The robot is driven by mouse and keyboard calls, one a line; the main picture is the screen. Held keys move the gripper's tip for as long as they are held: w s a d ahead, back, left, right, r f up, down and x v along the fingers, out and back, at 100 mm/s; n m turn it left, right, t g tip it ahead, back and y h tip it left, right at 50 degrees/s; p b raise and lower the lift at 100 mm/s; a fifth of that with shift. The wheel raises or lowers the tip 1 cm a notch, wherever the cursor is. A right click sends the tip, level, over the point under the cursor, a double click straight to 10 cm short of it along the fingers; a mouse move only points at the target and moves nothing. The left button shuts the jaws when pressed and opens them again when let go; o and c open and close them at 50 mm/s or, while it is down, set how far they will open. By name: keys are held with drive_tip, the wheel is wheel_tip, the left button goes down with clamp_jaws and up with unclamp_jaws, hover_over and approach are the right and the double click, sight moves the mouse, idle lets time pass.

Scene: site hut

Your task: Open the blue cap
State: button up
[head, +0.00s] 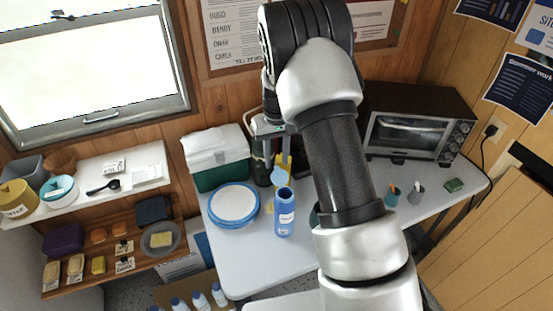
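A blue bottle (284,215) with a white label stands upright on the white table (250,265), right of a stack of plates. A round grey-blue disc (280,176) shows just behind its top; I cannot tell whether it is the bottle's cap or whether it is attached. My arm reaches over the table from the lower right, and my gripper (283,163) is behind the bottle's top, close to the disc. Yellow finger-like parts show there. The fingertips are small and partly hidden, so their opening and any contact are unclear.
Blue-rimmed plates (234,204) lie left of the bottle, with a green-and-white box (217,160) behind them. A toaster oven (417,125) stands at the back right. Small cups (415,194) stand at the right. The table's front left is clear.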

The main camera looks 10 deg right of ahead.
drive_tip(key=shift+f, duration=0.5)
clamp_jaws()
drive_tip(key=shift+s+b, duration=0.1)
drive_tip(key=shift+b, duration=0.2)
